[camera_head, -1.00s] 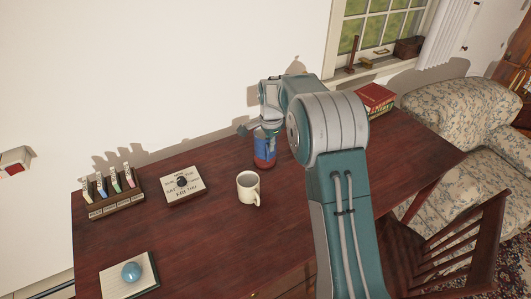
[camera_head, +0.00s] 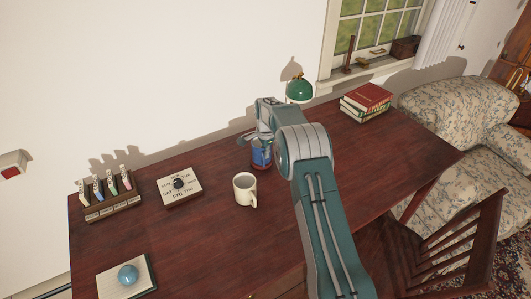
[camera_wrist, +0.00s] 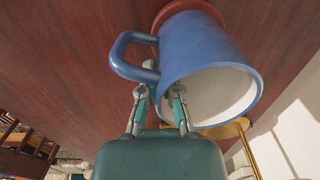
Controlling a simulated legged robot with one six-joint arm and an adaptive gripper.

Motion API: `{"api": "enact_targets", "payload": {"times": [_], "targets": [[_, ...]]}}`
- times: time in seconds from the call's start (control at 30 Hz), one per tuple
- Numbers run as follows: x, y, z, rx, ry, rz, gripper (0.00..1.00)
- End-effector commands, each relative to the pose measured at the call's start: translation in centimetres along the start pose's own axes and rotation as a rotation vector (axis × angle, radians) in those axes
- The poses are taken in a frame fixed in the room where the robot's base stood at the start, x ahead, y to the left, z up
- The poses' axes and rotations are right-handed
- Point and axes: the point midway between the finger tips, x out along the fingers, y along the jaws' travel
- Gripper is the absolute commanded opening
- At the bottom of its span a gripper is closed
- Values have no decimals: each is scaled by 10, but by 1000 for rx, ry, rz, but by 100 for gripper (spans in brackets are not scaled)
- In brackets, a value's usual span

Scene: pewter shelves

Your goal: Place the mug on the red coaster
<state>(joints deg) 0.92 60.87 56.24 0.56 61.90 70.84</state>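The blue mug (camera_head: 260,156) stands upright at or just over the red coaster (camera_head: 262,168), near the back of the desk, partly hidden by my arm. In the wrist view the mug (camera_wrist: 203,55) has its white inside toward the camera and its handle (camera_wrist: 125,55) at the left. The red coaster (camera_wrist: 190,10) shows behind its base; whether they touch is hard to tell. My gripper (camera_wrist: 163,88) is at the handle's lower end, with its two fingers apart and blue showing between them.
A white mug (camera_head: 245,189) stands close in front of the coaster. A day calendar block (camera_head: 180,187), a marker rack (camera_head: 112,205) and a notepad with a blue ball (camera_head: 128,274) lie left. A green lamp (camera_head: 299,90) and books (camera_head: 366,102) stand at the back right. The right desk top is clear.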

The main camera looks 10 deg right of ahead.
Motion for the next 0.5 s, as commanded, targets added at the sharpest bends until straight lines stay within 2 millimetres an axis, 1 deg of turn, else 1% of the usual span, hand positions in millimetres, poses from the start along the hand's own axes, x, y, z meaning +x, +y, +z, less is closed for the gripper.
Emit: {"api": "enact_targets", "payload": {"times": [0.27,0.3,0.37,0.4,0.5], "targets": [[1,-1,0,-1,1,-3,0],[2,0,0,-1,1,-1,9],[2,0,0,-1,1,-2,36],[2,0,0,-1,1,-1,43],[2,0,0,-1,1,-1,43]]}}
